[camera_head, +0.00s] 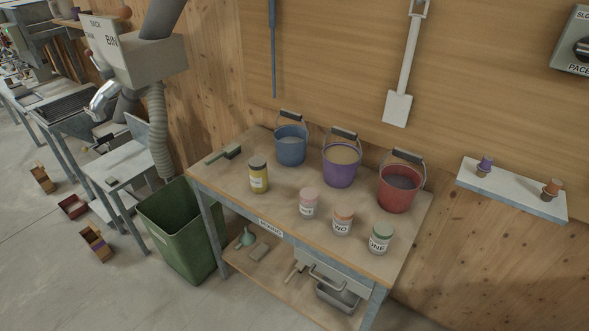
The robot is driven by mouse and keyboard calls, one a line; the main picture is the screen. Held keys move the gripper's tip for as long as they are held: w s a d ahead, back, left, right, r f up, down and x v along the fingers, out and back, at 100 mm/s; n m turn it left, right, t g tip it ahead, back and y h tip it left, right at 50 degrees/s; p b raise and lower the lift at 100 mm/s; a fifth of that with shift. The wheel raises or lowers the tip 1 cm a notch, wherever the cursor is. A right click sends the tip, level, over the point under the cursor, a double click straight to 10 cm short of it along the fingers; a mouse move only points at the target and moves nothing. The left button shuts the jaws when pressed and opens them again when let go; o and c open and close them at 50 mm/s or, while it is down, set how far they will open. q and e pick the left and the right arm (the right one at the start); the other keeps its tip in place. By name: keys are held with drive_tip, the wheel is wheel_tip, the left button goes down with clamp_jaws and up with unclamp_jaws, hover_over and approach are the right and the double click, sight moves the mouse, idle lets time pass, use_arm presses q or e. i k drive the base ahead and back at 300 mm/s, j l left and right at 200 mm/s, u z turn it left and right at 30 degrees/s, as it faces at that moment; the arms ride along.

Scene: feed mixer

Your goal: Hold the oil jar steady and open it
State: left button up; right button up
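A yellow jar (259,180) with a dark grey-brown lid stands upright on the left part of the workbench. It has a pale label too small to read; it looks like the oil jar. Its lid sits on top, and I cannot tell how tightly. Nothing touches the jar. Neither of my grippers can be made out in the head view.
The workbench (285,205) also holds blue (290,147), purple (340,168) and red (398,192) buckets behind, and pink- (308,206), orange- (341,224) and green-lidded (380,240) jars in front. A dark-headed brush (231,152) lies left. A green bin (178,228) stands beside the bench.

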sight(259, 182)
drive_tip(key=u, duration=0.35)
drive_tip(key=z, duration=0.55)
drive_tip(key=j+z, duration=1.15)
drive_tip(key=j, duration=0.4)
drive_tip(key=k+j+z, duration=0.2)
drive_tip(key=j, duration=0.35)
drive_tip(key=k+j, duration=0.1)
drive_tip(key=j, duration=0.25)
drive_tip(key=k+j, duration=0.1)
drive_tip(key=j, duration=0.25)
drive_tip(key=k+j+z, duration=0.1)
drive_tip(key=j, duration=0.3)
